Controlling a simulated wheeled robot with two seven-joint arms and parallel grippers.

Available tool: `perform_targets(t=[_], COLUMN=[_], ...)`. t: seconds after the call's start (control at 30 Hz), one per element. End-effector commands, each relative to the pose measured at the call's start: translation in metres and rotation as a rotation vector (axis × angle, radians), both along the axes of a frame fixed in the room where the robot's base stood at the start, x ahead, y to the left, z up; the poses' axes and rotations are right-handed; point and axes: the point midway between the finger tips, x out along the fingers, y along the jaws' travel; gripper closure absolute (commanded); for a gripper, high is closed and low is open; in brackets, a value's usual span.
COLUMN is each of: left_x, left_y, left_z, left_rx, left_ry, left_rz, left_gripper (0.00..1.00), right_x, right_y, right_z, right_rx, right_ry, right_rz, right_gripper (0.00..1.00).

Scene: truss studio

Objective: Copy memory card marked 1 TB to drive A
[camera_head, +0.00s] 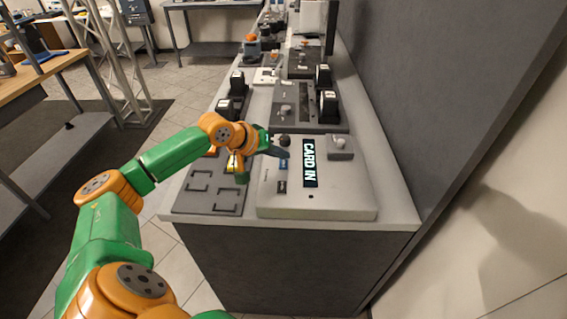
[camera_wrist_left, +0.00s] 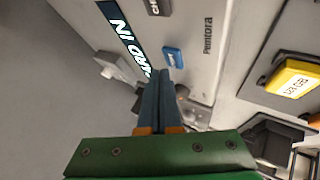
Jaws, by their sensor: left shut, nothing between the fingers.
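A pale grey copier unit (camera_head: 340,201) stands at the near end of the counter, and its lit display (camera_head: 309,163) reads "CARD IN". A blue button (camera_head: 283,164) and a dark button (camera_head: 281,187) lie left of the display. My left gripper (camera_head: 284,153) is shut and empty over the unit, just beyond the blue button. In the left wrist view its closed fingertips (camera_wrist_left: 164,72) point close to the blue button (camera_wrist_left: 173,57); I cannot tell whether they touch. No card marked 1 TB is readable. My right gripper is not in view.
A grey card tray (camera_head: 208,210) with outlined spots lies left of the unit. A yellow card (camera_wrist_left: 296,79) with a GB label sits there, partly behind my arm in the head view. Another device with black drives (camera_head: 329,103) stands behind. A dark wall (camera_head: 440,80) rises to the right.

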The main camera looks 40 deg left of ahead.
Motion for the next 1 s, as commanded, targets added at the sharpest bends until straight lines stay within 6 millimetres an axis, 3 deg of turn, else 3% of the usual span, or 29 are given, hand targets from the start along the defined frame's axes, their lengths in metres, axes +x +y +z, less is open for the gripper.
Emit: perform_targets(t=[1.0], left_x=[-0.0001], left_y=[0.0], left_z=[-0.0084], left_rx=[0.0], left_ry=[0.0], left_rz=[0.0], left_gripper=[1.0], right_x=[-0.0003], right_y=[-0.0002], right_z=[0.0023], right_rx=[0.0], right_ry=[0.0], right_rz=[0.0], right_gripper=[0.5])
